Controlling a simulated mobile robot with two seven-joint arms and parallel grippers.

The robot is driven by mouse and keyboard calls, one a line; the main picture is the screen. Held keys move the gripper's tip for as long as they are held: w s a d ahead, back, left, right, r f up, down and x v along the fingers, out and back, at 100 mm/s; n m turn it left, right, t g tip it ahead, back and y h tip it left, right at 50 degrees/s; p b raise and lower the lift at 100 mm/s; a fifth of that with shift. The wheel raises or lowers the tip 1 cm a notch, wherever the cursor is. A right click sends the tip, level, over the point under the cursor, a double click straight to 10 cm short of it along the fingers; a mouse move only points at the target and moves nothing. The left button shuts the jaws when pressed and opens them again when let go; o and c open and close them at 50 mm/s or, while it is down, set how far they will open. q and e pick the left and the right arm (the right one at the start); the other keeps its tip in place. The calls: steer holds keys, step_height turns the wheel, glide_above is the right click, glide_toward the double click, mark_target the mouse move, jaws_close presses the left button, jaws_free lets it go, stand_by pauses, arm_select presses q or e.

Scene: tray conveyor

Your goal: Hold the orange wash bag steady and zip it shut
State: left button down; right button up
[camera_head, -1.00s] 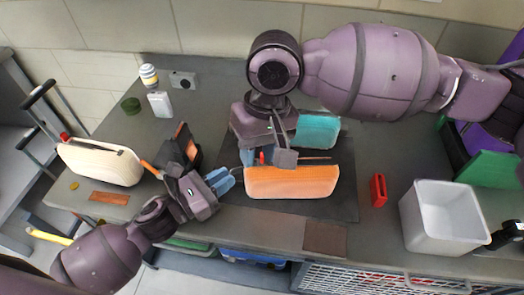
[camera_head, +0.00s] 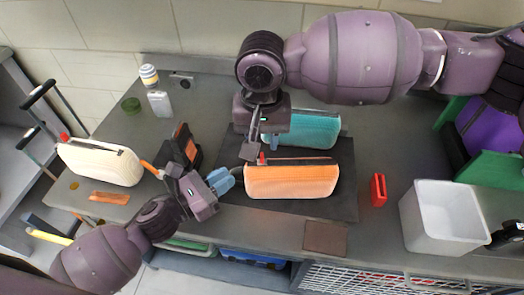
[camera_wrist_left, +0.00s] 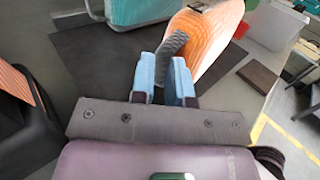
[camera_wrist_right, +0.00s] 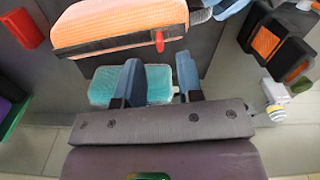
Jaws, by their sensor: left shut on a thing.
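The orange wash bag (camera_head: 290,182) stands on a dark mat, its dark zip line along the top. Its red zip pull (camera_head: 262,158) is at the left end; in the right wrist view the red pull (camera_wrist_right: 160,41) hangs on the dark zip band. My left gripper (camera_head: 223,181) is shut on a grey strap (camera_wrist_left: 172,45) at the bag's left end. My right gripper (camera_head: 260,149) is over the bag's left end, close to the pull. In the right wrist view its blue fingers are apart with nothing between them. I cannot tell how far the zip is closed.
A teal bag (camera_head: 312,130) lies just behind the orange one on the dark mat (camera_head: 345,185). A red block (camera_head: 378,190) and a white bin (camera_head: 445,240) stand to the right. A cream bag (camera_head: 100,163) and a black-and-orange case (camera_head: 185,146) are to the left.

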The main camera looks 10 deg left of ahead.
mark_target(262, 154)
steer(key=shift+f, duration=2.3)
jaws_close()
